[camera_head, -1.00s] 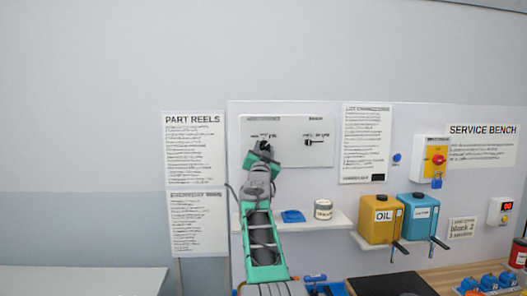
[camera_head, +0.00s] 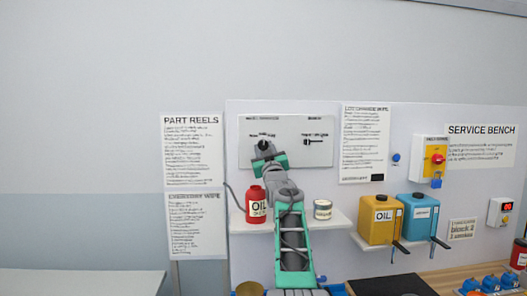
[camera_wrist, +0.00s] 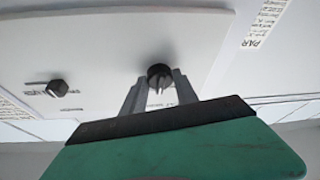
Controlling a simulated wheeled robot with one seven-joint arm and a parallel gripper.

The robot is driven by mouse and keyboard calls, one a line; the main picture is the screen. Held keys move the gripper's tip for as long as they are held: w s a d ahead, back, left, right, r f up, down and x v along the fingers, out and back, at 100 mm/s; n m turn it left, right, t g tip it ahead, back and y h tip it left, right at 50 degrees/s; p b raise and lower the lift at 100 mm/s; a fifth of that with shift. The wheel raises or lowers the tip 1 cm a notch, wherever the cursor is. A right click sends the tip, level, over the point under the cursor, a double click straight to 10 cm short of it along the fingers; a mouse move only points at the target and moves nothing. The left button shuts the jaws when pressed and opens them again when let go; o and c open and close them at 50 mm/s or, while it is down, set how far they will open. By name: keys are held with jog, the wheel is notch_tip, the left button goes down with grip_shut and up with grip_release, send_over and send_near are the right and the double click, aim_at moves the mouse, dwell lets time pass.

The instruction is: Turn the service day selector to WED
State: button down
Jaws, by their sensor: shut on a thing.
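A white panel (camera_head: 325,157) on the wall carries two dark selector knobs. My gripper (camera_head: 264,147) is at the left knob in the head view, largely covering it. In the wrist view, my two grey fingers (camera_wrist: 160,88) are shut on this black knob (camera_wrist: 159,70), one on each side of it. The knob has a pale line on its face. The other knob (camera_wrist: 57,88) is free, and it also shows on the right of the panel in the head view (camera_head: 310,142). The labels by the knobs are too blurred to read.
Below the panel, a shelf (camera_head: 338,219) holds a red oil container (camera_head: 256,206) and a small tin (camera_head: 322,209), beside my arm. Yellow (camera_head: 380,220) and blue (camera_head: 417,215) containers stand on a shelf to the right. The wall above the panel is clear.

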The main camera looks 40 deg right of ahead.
jog(key=shift+n+y, duration=0.4)
jog(key=shift+n, duration=0.4)
jog(key=c, duration=0.9)
grip_release()
jog(key=shift+c, duration=0.2)
jog(key=shift+s+f+b, duration=0.2)
jog(key=shift+b, duration=0.1)
jog(key=b+v, duration=0.4)
jog(key=v, duration=0.3)
